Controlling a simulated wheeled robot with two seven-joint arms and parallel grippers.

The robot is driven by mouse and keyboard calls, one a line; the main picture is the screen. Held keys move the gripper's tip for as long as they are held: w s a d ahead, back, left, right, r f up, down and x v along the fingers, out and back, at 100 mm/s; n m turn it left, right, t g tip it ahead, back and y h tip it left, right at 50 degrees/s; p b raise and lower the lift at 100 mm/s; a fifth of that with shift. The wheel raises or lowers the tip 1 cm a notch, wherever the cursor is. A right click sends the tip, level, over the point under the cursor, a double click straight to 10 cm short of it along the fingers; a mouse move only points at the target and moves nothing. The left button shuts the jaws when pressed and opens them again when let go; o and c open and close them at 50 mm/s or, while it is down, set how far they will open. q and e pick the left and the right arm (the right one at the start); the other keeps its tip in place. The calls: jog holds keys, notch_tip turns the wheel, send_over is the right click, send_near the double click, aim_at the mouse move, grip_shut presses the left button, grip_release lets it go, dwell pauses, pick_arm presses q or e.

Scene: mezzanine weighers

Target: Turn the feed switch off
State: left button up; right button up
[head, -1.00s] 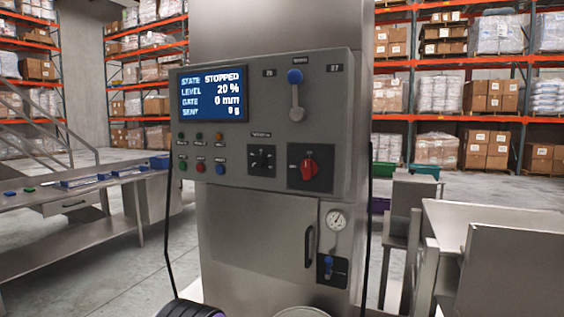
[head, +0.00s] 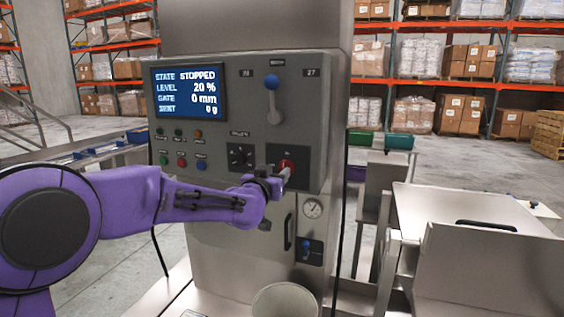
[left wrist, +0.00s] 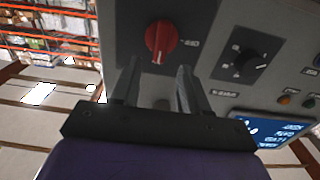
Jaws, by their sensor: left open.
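A red rotary switch (head: 287,165) sits on a dark plate at the lower right of the grey control panel (head: 318,125). In the left wrist view the red knob (left wrist: 161,40) shows whole, with a pale mark at its lower end; its small label is too blurred to read. My left gripper (head: 281,174) is in front of this switch, partly hiding it in the head view. In the left wrist view its fingers (left wrist: 158,65) are open and empty, their tips just short of the knob and to either side. My right gripper is not in view.
A black selector (head: 241,157) is left of the red switch; it also shows in the left wrist view (left wrist: 244,64). The screen (head: 188,91) reads STOPPED, level 20 %, gate 0 mm.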

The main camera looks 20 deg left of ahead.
aim_at(283, 166)
pick_arm(q)
jog(key=w+p, duration=0.1)
jog(key=w, duration=0.4)
jog(key=shift+d+p, duration=0.15)
jog(key=shift+p, duration=0.25)
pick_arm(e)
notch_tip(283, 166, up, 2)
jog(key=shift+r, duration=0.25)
pick_arm(q)
grip_shut()
